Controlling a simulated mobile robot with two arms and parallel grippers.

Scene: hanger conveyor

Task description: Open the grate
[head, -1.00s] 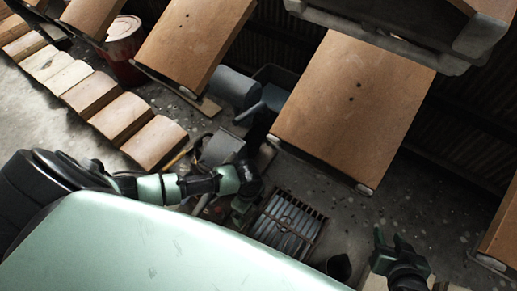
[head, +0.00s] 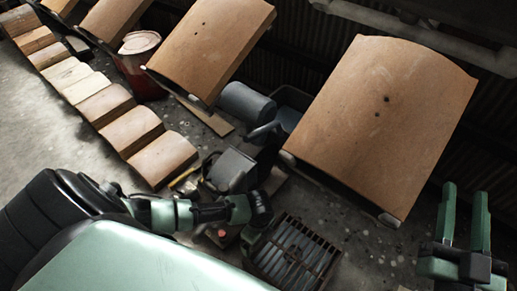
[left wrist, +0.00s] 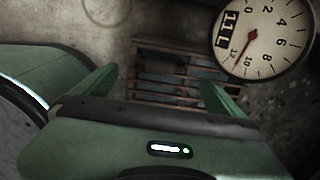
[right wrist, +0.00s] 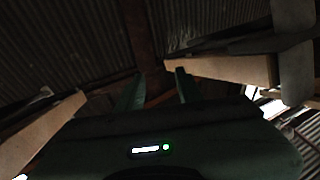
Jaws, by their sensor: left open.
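The grate (head: 298,262), a dark brown barred frame with bluish-grey between its bars, lies on the floor at the bottom centre of the head view. My left gripper (head: 255,234) is just beside its upper left edge, partly hidden by its own arm. In the left wrist view a slatted brown and bluish thing, apparently the grate (left wrist: 168,78), shows ahead between the spread fingers of my left gripper (left wrist: 155,92), apart from them. My right gripper (head: 464,222) is open and empty at the right, fingers pointing up; its fingers (right wrist: 158,90) also show in the right wrist view.
Large brown hanging panels (head: 385,120) fill the upper right. A row of wooden blocks (head: 105,105) runs along the left. A red bucket (head: 138,65) and a grey cylinder (head: 245,102) stand behind. A round dial gauge (left wrist: 262,38) is close to the left gripper's right side.

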